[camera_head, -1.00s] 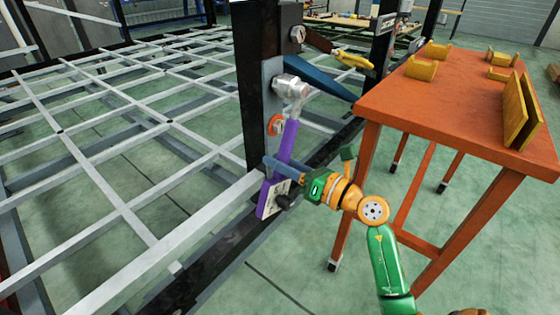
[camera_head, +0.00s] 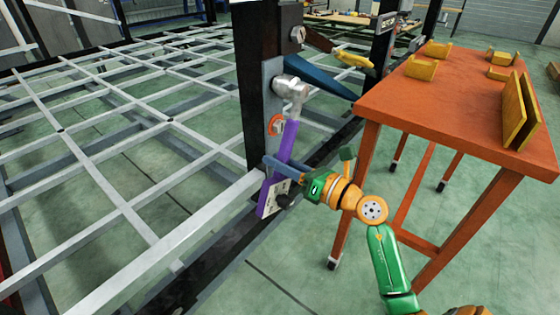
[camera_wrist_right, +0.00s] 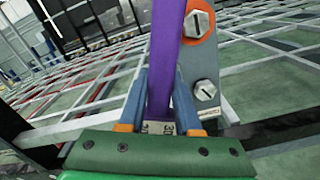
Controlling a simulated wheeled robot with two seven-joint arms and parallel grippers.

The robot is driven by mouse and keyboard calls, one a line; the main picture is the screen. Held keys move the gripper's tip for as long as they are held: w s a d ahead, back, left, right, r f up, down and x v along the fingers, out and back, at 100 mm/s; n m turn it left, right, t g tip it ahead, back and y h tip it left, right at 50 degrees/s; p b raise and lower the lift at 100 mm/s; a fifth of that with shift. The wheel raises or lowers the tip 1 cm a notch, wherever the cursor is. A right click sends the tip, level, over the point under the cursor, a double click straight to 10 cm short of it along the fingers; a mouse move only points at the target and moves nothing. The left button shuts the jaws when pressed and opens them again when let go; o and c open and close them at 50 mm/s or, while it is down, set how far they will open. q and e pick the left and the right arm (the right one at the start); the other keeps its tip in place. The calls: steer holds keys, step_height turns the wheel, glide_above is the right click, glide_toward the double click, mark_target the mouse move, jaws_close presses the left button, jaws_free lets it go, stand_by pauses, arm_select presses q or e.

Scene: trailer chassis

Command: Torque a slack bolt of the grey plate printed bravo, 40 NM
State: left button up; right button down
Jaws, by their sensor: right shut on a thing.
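My right gripper (camera_head: 280,168) is shut on the purple handle of a torque wrench (camera_head: 287,143). The wrench leans upright, its metal head at a large bolt (camera_head: 287,84) on the grey plate (camera_head: 268,150) fixed to a black post. The head hides how it seats. Below, another bolt (camera_head: 276,124) has an orange ring around it. In the right wrist view the handle (camera_wrist_right: 167,50) stands between the blue fingers. The ringed bolt (camera_wrist_right: 198,23) and a lower slotted bolt (camera_wrist_right: 205,90) show right of it. My left gripper is out of view.
An orange table (camera_head: 440,100) with yellow brackets (camera_head: 421,69) and upright yellow plates (camera_head: 515,112) stands at the right. The pale chassis grid (camera_head: 110,190) fills the left. A dark blue bracket (camera_head: 315,80) juts right behind the wrench head. Green floor is open in front.

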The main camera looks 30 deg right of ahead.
steer(key=shift+w+a+r, duration=0.1)
steer(key=shift+w+a, duration=0.2)
steer(key=shift+w, duration=0.35)
stand_by(0.5)
steer(key=c, duration=1.3)
jaws_free()
steer(key=shift+c, duration=0.2)
jaws_close()
